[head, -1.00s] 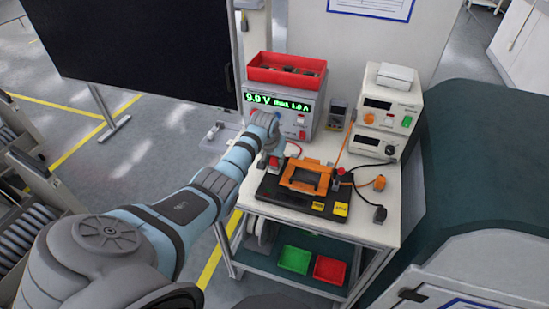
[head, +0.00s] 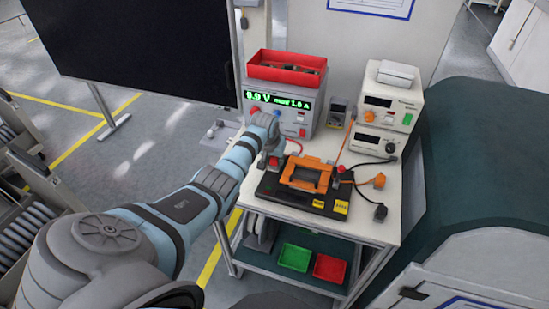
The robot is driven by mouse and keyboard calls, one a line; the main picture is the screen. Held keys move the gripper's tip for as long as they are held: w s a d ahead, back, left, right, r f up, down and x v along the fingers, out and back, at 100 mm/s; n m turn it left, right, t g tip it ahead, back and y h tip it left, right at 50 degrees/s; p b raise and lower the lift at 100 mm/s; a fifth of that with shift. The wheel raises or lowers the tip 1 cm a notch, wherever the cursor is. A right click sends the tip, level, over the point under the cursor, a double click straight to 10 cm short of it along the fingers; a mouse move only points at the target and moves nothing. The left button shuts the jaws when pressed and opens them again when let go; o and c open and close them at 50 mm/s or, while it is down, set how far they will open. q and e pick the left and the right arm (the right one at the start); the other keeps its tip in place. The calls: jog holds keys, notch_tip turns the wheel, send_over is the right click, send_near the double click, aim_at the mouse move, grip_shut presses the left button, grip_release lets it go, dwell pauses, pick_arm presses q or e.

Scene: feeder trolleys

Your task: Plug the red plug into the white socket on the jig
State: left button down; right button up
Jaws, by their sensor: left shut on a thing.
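The black jig (head: 285,201) lies on the trolley top with an orange frame (head: 305,176) on it. My left arm reaches in from the left, and my left gripper (head: 272,150) points down over the jig's back left corner. It is shut on the red plug, of which a small red part (head: 273,162) shows just below the fingers. The wrist hides most of the fingers. I cannot clearly make out the white socket beneath, nor whether the plug touches it. My right gripper is not in view.
A power supply (head: 303,119) with a red bin (head: 287,67) on top stands behind the gripper. White instruments (head: 392,99) stand at the back right. An orange plug (head: 379,181) and black plug (head: 380,212) lie right of the jig. Green (head: 295,257) and red trays (head: 329,267) sit below.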

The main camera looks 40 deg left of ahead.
pick_arm(q)
jog(key=c, duration=1.2)
grip_release()
jog(key=shift+f, duration=0.1)
jog(key=shift+c, duration=0.2)
jog(key=v, duration=1.2)
